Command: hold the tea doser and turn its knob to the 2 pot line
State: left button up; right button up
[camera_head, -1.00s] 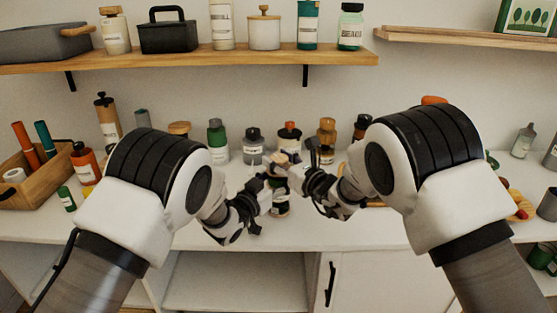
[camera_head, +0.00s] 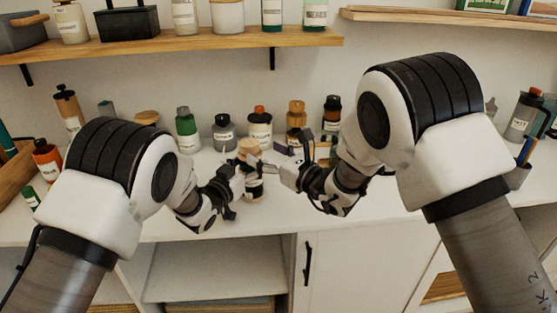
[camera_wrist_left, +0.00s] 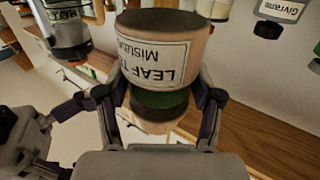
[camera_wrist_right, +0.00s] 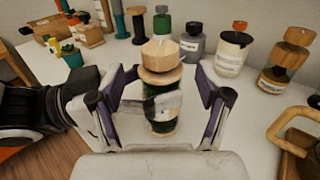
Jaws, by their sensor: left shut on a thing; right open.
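The tea doser (camera_head: 256,187) stands upright on the white counter, with a round wooden knob (camera_wrist_right: 161,56) on top and a dark green body. My left gripper (camera_head: 242,182) is shut around its body from the left. In the left wrist view the doser (camera_wrist_left: 160,55) shows a pale label with partly legible "LEAF" lettering, upside down, between the fingers. My right gripper (camera_wrist_right: 165,88) is open, with its fingers spread to either side of the doser in its wrist view and apart from the knob. The pot lines on the knob cannot be read.
Several bottles and jars, including a green bottle (camera_head: 187,130) and a grey one (camera_head: 224,133), stand behind the doser. A wooden shelf (camera_head: 180,45) with containers hangs above. A wooden-handled thing (camera_wrist_right: 298,140) lies near my right gripper. Bare counter shows in front.

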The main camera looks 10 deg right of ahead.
jog(key=v, duration=0.5)
jog(key=shift+s+d, duration=0.1)
jog(key=shift+s, duration=0.05)
